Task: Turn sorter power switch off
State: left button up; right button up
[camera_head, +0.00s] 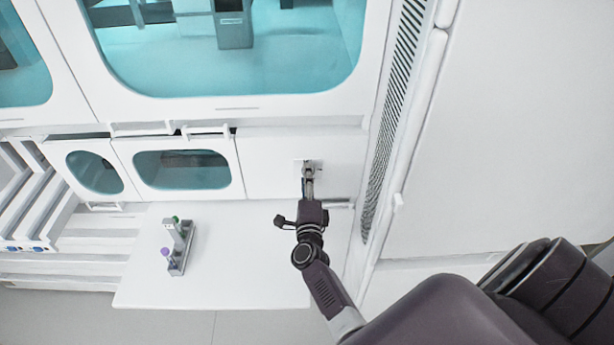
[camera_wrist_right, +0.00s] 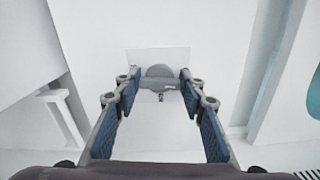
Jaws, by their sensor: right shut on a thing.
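The power switch (camera_wrist_right: 158,72) is a grey rotary knob on a light square plate, facing me in the right wrist view. In the head view the switch plate (camera_head: 299,166) is on the white panel below the large window, mostly covered by my gripper. My right gripper (camera_head: 309,170) reaches up to it and is shut on the knob. In the right wrist view its two blue-padded fingers (camera_wrist_right: 160,88) come in from both sides, with their tips at the knob's left and right edges. My left gripper is not in view.
A white table (camera_head: 225,275) juts out below the panel. A small grey rack (camera_head: 178,262) with a green and a purple item stands on its left. Smaller windowed doors (camera_head: 240,150) with handles are left of the switch. A vented wall strip (camera_head: 390,110) runs close on the right.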

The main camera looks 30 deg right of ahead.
jog(key=shift+f+n, duration=0.1)
jog(key=shift+n, duration=0.6)
